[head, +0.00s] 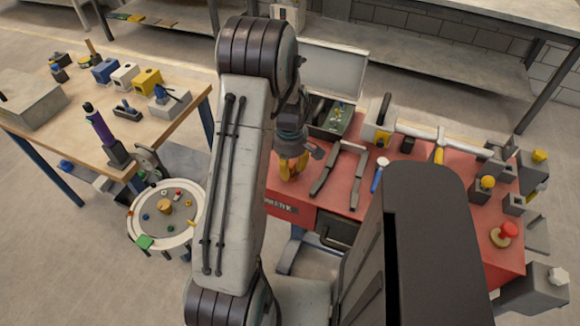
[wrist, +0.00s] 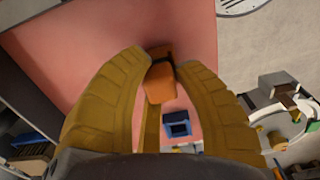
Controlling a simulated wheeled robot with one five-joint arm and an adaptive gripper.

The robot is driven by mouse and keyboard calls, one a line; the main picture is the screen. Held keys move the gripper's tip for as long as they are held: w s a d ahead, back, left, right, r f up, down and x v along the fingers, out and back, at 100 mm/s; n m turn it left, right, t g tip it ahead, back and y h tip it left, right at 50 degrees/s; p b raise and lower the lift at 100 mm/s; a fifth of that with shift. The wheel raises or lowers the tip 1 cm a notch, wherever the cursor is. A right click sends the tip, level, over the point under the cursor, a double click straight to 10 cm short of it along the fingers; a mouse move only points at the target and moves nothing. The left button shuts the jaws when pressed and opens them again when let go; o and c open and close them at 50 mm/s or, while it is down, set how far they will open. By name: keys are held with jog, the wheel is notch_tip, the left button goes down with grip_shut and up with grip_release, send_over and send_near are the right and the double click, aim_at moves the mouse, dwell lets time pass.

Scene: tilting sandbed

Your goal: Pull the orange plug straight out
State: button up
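My gripper (wrist: 161,66) has two yellow fingers, one on each side of an orange plug (wrist: 160,88). The fingertips appear to touch the plug's sides, near a dark band at its far end. A blue socket block (wrist: 177,117) with a dark square opening shows below the plug in the wrist view. The plug looks apart from that opening, with reddish surface visible between them. In the head view my gripper (head: 292,166) points down at the left part of the red bench (head: 338,202). The plug and blue socket are hidden there.
Right of my gripper on the red bench lie dark-grey angled bars (head: 340,172), a blue-handled tool (head: 379,175) and a white-and-yellow box (head: 378,122). A round tray (head: 140,238) with small coloured pieces and a wooden table (head: 187,98) stand to the left.

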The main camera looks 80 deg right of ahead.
aim_at(290, 164)
grip_shut()
jog(key=o, duration=0.7)
grip_release()
jog(key=shift+r, duration=0.1)
jog(key=shift+r, duration=3.6)
